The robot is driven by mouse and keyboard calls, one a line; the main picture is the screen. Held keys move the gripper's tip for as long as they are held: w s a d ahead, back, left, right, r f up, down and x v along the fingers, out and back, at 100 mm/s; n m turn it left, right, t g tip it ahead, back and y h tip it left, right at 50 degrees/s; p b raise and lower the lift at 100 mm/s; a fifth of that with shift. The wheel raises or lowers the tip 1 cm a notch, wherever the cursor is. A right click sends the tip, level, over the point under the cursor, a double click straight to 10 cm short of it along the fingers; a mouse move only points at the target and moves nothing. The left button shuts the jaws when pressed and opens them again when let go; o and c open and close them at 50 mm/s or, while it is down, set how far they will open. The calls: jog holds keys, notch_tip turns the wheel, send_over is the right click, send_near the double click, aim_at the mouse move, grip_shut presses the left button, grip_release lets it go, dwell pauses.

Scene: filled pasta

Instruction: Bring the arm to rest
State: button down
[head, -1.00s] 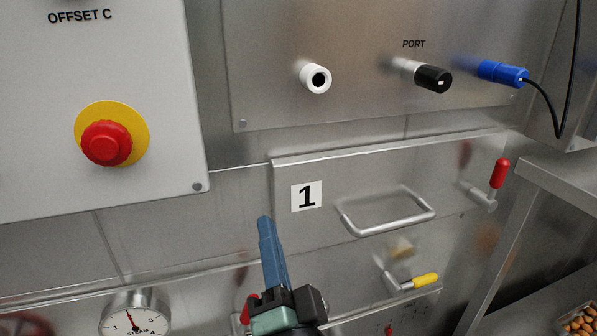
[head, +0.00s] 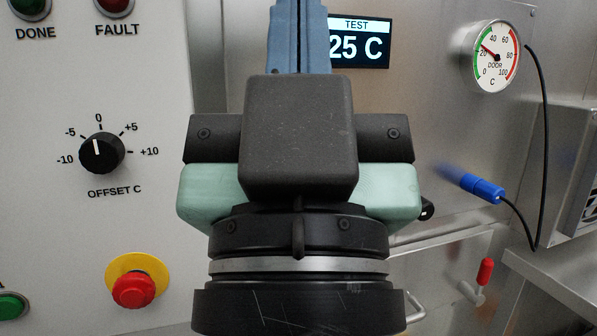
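My gripper (head: 300,20) stands upright in the middle of the head view, close to the camera. Its blue fingers point up and run out of the top edge, so their tips are hidden. The two fingers appear close together, but I cannot see whether anything is between them. The black and green gripper body hides much of the machine front behind it.
Behind is a steel machine with a display reading 25 C (head: 359,45), a door gauge (head: 491,56), an offset knob (head: 102,153) and a red stop button (head: 134,290). A blue plug (head: 481,188) with a black cable and a red-tipped lever (head: 484,272) are at right.

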notch_tip(320, 180, up, 24)
jog(key=p, duration=2.2)
jog(key=shift+r, duration=0.15)
jog(key=c, duration=1.5)
grip_release()
jog(key=shift+c, duration=0.2)
